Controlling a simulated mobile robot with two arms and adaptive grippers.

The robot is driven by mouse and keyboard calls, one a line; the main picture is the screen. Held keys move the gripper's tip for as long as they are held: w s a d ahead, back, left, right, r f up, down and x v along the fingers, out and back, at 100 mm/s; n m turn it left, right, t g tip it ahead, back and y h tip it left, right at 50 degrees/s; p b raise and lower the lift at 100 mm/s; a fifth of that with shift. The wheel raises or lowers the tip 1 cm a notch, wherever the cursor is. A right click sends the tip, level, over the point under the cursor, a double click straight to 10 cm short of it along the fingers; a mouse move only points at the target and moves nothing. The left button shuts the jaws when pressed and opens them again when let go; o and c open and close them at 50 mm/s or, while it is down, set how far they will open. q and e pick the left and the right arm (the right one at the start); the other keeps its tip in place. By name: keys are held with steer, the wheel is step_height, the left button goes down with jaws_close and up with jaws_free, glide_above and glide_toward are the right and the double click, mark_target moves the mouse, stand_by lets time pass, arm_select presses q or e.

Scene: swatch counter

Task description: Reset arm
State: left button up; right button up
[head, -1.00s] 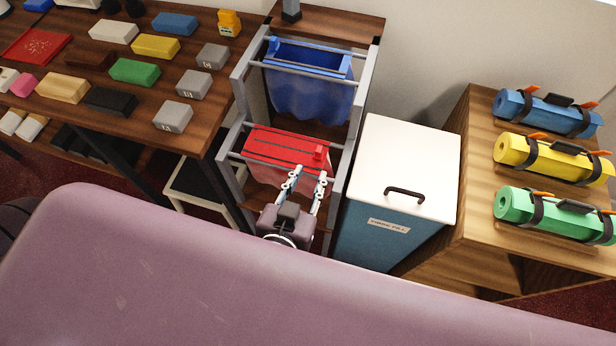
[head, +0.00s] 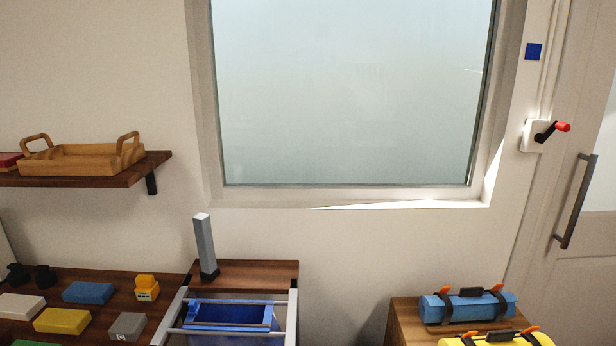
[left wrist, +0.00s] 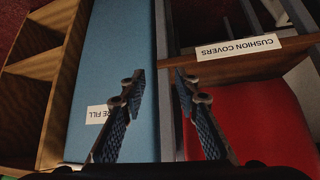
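My left gripper (left wrist: 160,84) shows in the left wrist view. Its two fingers are apart, with nothing between them. Behind the fingertips are the blue side of a bin (left wrist: 112,50) with a white label partly hidden by a finger, and a grey upright of the rack. Red fabric (left wrist: 250,112) lies to the right, below a wooden board with an upside-down "CUSHION COVERS" label (left wrist: 239,47). No gripper or arm shows in the head view. My right gripper is in neither current view.
Blue (head: 467,306) and yellow rolls lie on a wooden cabinet. A wooden tray (head: 82,160) sits on a wall shelf. A window and door are behind.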

arm_select(q)
steer(key=s+a+f+g+y, duration=0.1)
steer(key=s+a+f+g, duration=0.2)
steer(key=s+a+f, duration=0.5)
steer(key=s+a+f+g+y, duration=0.1)
steer(key=s+a+f+g, duration=0.3)
steer(key=s+a+f, duration=0.5)
steer(key=s+f, duration=0.4)
steer(key=f, duration=0.1)
steer(key=shift+s+f, duration=0.4)
